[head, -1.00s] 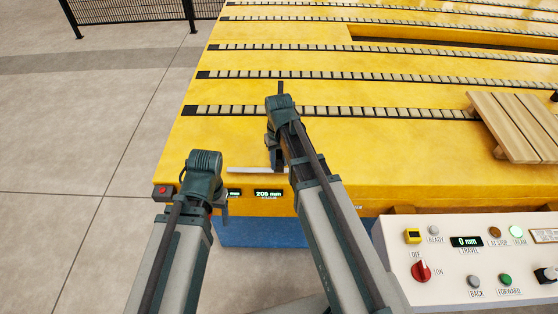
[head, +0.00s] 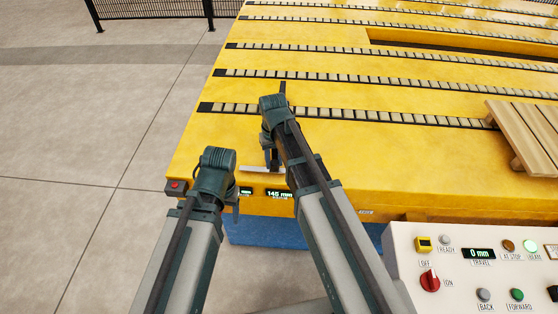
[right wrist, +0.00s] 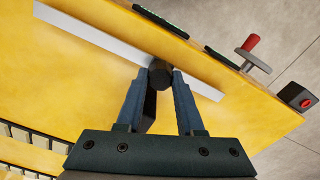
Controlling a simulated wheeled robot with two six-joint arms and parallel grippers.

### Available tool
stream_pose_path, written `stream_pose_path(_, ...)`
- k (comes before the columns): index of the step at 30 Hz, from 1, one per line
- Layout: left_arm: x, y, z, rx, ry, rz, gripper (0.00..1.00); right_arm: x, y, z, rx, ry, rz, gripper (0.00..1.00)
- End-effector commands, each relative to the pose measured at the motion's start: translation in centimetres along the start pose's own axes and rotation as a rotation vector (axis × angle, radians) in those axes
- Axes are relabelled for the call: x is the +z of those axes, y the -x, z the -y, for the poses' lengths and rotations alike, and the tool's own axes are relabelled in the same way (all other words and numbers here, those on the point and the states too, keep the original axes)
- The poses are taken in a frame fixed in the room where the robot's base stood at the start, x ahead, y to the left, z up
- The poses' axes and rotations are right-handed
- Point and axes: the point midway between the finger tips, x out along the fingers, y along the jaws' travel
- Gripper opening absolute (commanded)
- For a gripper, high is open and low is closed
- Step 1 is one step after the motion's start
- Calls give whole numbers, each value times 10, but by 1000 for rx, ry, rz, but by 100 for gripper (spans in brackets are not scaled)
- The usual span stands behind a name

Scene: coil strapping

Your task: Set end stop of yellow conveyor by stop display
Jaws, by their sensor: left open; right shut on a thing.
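The yellow conveyor (head: 330,150) fills the middle and right of the head view. Its stop display (head: 279,194) on the front edge reads 145 mm. My right gripper (head: 271,160) is low over the front of the deck, at a pale strip (head: 256,169). In the right wrist view, its fingers are shut on a dark knob (right wrist: 160,73) standing on the pale strip (right wrist: 100,38). My left gripper (head: 235,202) is open and empty at the front edge, left of the stop display. It partly hides a second small display (head: 245,190).
A red-button box (head: 176,186) sits at the conveyor's left front corner. A red-handled crank (right wrist: 250,46) sticks out from the edge in the right wrist view. A control panel (head: 460,285) stands at front right, its travel display reading 0 mm. A wooden pallet (head: 520,130) lies at right.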

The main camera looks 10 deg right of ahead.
Motion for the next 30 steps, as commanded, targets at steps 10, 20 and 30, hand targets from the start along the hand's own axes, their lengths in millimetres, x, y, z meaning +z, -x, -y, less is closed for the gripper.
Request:
stream_pose_path(10, 0, 0, 0, 0, 0, 0, 67, 0, 0, -1, 0, 0, 0, 67)
stream_pose_path(20, 0, 6, 0, 0, 0, 0, 67, 0, 6, -1, 1, 0, 0, 67)
stream_pose_path(30, 2, 42, 4, 0, 0, 0, 67, 0, 42, -1, 1, 0, 0, 67)
